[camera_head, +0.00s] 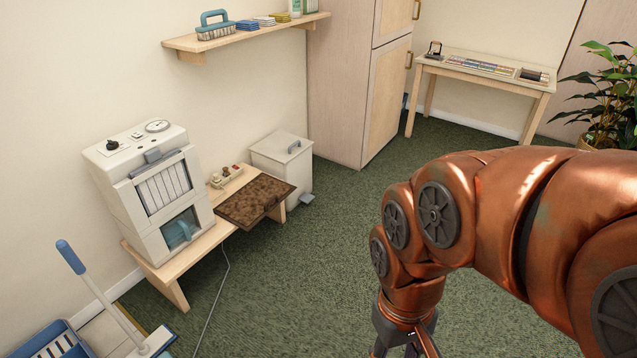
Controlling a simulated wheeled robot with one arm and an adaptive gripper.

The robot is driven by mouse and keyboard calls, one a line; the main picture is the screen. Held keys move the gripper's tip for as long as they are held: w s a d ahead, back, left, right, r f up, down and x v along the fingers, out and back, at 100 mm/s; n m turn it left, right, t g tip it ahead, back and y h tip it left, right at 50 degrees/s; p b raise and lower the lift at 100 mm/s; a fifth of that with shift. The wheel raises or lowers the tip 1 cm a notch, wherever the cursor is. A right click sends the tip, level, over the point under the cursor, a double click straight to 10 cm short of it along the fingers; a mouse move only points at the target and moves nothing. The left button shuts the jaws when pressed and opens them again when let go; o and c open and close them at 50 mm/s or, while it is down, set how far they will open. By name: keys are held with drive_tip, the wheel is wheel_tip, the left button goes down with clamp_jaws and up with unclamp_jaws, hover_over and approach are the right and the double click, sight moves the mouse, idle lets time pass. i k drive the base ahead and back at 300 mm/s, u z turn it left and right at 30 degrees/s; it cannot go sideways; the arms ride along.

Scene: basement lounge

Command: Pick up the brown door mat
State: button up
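The brown door mat (255,201) is a dark, mottled rectangle. It lies on the low wooden bench (223,222), to the right of the white machine, and its front edge sticks out past the bench. My gripper (405,350) is at the bottom edge of the picture, pointing down, well to the right of the mat and apart from it. Its fingertips are cut off by the frame, so I cannot see whether it is open or holds anything.
The white machine (153,190) stands on the bench's left part. A small control box (226,176) sits behind the mat. A white bin (285,168) stands to the right of the bench. A blue-handled mop (100,295) is at front left. Green carpet (310,270) is clear between.

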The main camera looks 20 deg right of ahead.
sight(248, 206)
drive_tip(key=z, duration=0.6)
drive_tip(key=i, duration=2.3)
drive_tip(key=u, duration=1.45)
drive_tip(key=i, duration=0.65)
drive_tip(key=u, duration=0.65)
